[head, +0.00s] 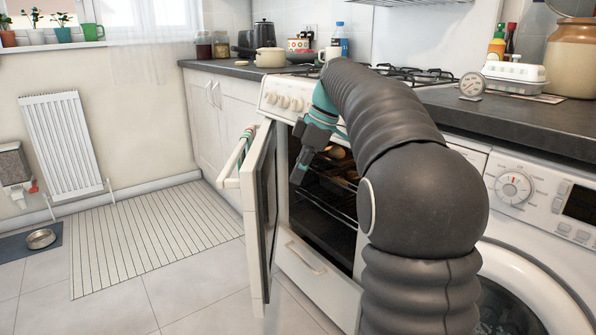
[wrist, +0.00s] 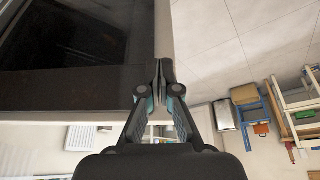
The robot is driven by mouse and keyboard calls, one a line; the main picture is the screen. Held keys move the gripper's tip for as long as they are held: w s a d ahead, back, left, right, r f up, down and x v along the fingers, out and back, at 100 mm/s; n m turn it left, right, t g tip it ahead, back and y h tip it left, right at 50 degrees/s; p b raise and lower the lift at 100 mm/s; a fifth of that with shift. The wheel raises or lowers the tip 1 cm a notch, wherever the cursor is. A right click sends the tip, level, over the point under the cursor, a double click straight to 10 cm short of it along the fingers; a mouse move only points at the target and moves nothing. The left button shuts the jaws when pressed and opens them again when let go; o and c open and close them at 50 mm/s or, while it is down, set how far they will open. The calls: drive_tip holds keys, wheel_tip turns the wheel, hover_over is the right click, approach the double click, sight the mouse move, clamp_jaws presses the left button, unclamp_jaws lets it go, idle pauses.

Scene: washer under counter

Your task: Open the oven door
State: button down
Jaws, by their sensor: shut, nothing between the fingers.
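The white oven door (head: 259,215) stands wide open in the head view, swung out to the left on its side hinge. Its white handle (head: 229,183) is on the door's outer face, with a striped cloth (head: 247,143) hanging near it. The oven cavity (head: 323,203) is exposed, with racks and some brownish items inside. My gripper (head: 298,178) is in front of the cavity, right of the door, pointing down. In the wrist view my gripper (wrist: 160,66) is shut and empty, its fingertips over the door's edge (wrist: 164,30); the dark glass (wrist: 65,50) lies to the left. I cannot tell whether they touch.
The washer (head: 530,230) stands right of the oven under the dark counter (head: 530,120). The stove top (head: 400,75) is above the oven. Tiled floor (head: 180,270) and a striped mat (head: 150,230) lie clear to the left.

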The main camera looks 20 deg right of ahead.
sight(263, 214)
drive_tip(key=a+f, duration=0.2)
drive_tip(key=w+a+f+b, duration=0.1)
drive_tip(key=a, duration=0.1)
drive_tip(key=w+a+f, duration=0.1)
drive_tip(key=a+f, duration=0.1)
drive_tip(key=shift+f, duration=0.35)
